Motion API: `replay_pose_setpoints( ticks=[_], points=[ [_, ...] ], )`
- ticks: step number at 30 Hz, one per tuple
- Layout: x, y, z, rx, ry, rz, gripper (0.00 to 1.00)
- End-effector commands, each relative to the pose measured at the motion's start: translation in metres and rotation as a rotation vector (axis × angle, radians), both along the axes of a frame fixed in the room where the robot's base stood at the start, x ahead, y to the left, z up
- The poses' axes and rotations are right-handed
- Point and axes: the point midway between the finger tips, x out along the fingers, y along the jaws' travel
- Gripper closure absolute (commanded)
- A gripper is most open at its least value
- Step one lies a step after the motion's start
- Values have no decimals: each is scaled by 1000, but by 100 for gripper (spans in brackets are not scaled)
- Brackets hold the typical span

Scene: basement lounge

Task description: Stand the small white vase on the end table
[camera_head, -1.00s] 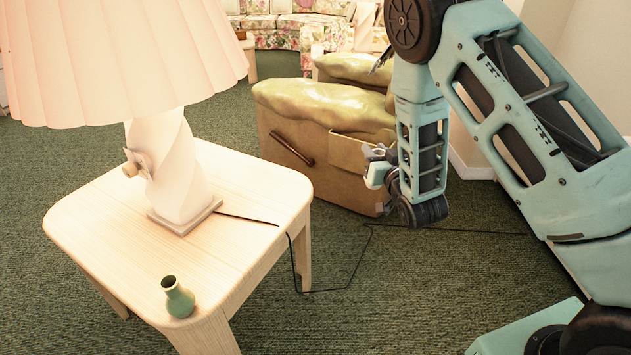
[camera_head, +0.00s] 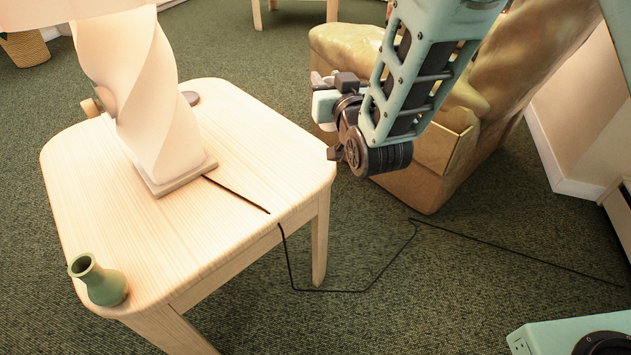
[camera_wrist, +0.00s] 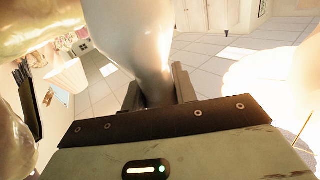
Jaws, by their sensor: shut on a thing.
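The small white vase (camera_wrist: 148,40) shows in the wrist view as a smooth, pale, rounded body that narrows towards my fingers. My gripper (camera_wrist: 158,90) is shut on its narrow part. In the head view my gripper (camera_head: 325,106) is off the right back corner of the end table, above the level of its top as far as I can tell. The vase cannot be made out there. The end table (camera_head: 235,135) is pale wood with rounded corners. Its right half is mostly bare.
A twisted white lamp (camera_head: 150,110) stands on the table's left part, its dark cord (camera_head: 238,195) running over the edge to the floor. A small green vase (camera_head: 105,285) stands at the front left corner. An armchair (camera_head: 440,155) is behind my arm.

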Motion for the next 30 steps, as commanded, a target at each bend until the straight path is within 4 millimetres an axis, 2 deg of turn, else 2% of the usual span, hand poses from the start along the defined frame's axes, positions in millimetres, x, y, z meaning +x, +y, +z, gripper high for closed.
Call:
replay_pose_setpoints(
  ticks=[1, 3, 6, 13, 20, 27, 30],
  points=[
    [-7, 14, -2, 6, 1, 18, 100],
    [-13, 26, 0, 7, 5, 31, 100],
    [-17, 33, -7, 5, 11, 40, 100],
    [-18, 34, -49, 3, 12, 41, 100],
    [-18, 34, -66, 6, 11, 41, 100],
    [-18, 33, -98, 6, 12, 41, 100],
    [-17, 33, -98, 8, 9, 40, 100]
  ],
)
